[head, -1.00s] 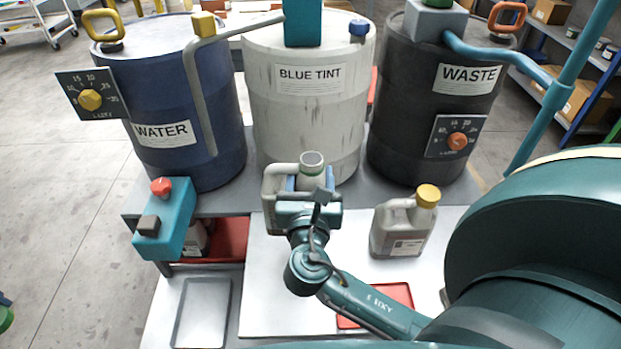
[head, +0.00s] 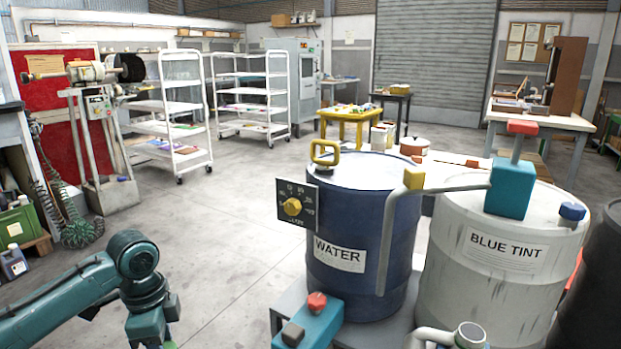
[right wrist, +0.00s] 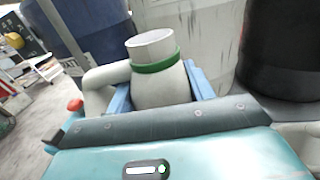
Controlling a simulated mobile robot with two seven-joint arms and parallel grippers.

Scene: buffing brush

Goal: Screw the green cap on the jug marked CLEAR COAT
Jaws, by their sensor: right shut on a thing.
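A grey jug (right wrist: 158,85) with an open, uncapped neck and a green ring round it fills the middle of the right wrist view. My right gripper (right wrist: 160,95) is shut on this jug, with blue finger pads at either side below the neck. The jug's top and handle (head: 468,336) also show at the bottom edge of the head view; its label is hidden. My left arm comes in at the lower left of the head view, its gripper cut off by the bottom edge.
A blue WATER drum (head: 362,240) and a pale BLUE TINT drum (head: 505,275) stand behind the jug. A teal box with a red knob (head: 310,325) is left of the jug. Open floor (head: 215,240) lies between my left arm and the drums.

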